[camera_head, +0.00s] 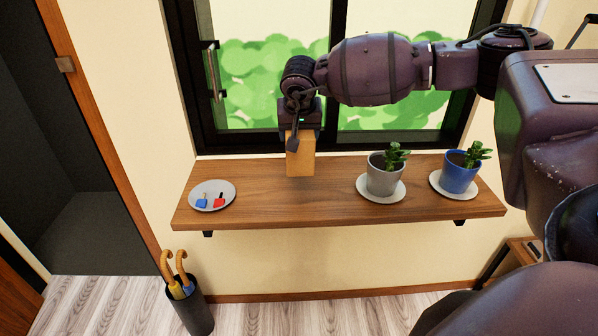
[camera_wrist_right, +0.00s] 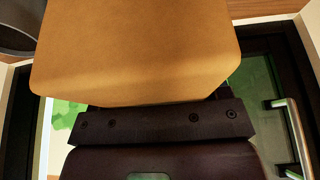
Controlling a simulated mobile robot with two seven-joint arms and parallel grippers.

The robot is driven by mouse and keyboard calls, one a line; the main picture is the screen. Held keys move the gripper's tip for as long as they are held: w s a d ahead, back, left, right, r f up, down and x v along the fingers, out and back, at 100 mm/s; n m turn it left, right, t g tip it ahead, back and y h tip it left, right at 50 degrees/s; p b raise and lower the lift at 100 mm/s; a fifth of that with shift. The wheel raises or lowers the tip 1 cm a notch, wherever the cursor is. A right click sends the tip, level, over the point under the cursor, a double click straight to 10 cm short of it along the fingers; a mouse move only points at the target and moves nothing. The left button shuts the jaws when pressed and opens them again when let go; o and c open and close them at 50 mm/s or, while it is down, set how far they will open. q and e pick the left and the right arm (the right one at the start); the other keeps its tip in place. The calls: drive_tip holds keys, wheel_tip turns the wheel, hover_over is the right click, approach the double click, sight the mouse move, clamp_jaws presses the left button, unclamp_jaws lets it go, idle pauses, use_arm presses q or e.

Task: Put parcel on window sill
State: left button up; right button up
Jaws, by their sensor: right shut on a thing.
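The parcel (camera_head: 300,158) is a tan box held upright by my right gripper (camera_head: 300,133). It hangs over the middle of the wooden window sill (camera_head: 265,205), between the plate and the grey pot. I cannot tell whether its bottom touches the sill. In the right wrist view the parcel (camera_wrist_right: 135,50) fills the upper middle, against the dark gripper (camera_wrist_right: 155,118), whose fingertips are hidden behind it. My left gripper is not in view.
A plate (camera_head: 212,188) with keys stands on the sill's left. A grey pot (camera_head: 383,178) and a blue pot (camera_head: 458,176) stand on saucers at the right. The dark window frame (camera_head: 250,143) is behind. An umbrella stand (camera_head: 190,310) is on the floor.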

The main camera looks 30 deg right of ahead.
wheel_tip(320, 180, down, 11)
drive_tip(key=shift+f, duration=0.2)
idle(0.4)
drive_tip(key=shift+f, duration=0.1)
drive_tip(key=o, duration=1.1)
